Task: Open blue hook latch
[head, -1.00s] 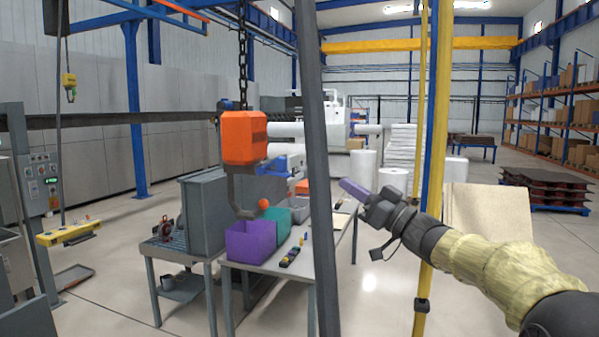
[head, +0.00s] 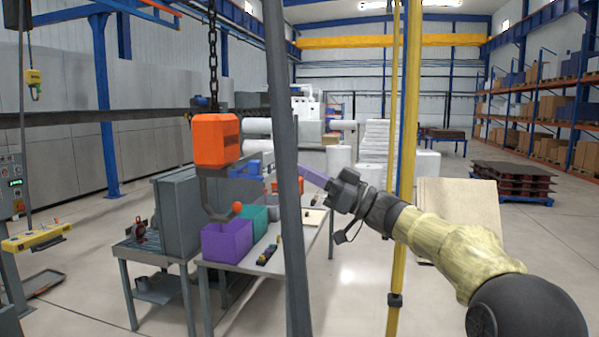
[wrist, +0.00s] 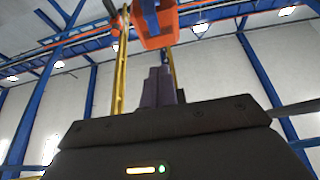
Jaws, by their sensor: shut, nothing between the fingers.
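An orange hook block (head: 216,140) hangs on a dark chain in the head view, left of the grey post. Its grey hook (head: 211,200) curves down below it, with a small orange ball (head: 238,207) near the opening. I cannot make out a blue latch on this hook. My gripper (head: 308,175), with purple fingers, is to the right of the hook and clear of it, close to the grey post in the picture. In the wrist view the fingers (wrist: 158,86) are together and empty. An orange body (wrist: 172,28) with a blue part (wrist: 150,15) shows above them.
A slanted grey post (head: 285,180) stands between hook and gripper in the picture. Below the hook, a table (head: 235,265) holds a purple bin (head: 227,240) and a teal bin (head: 253,222). Open floor lies to the right.

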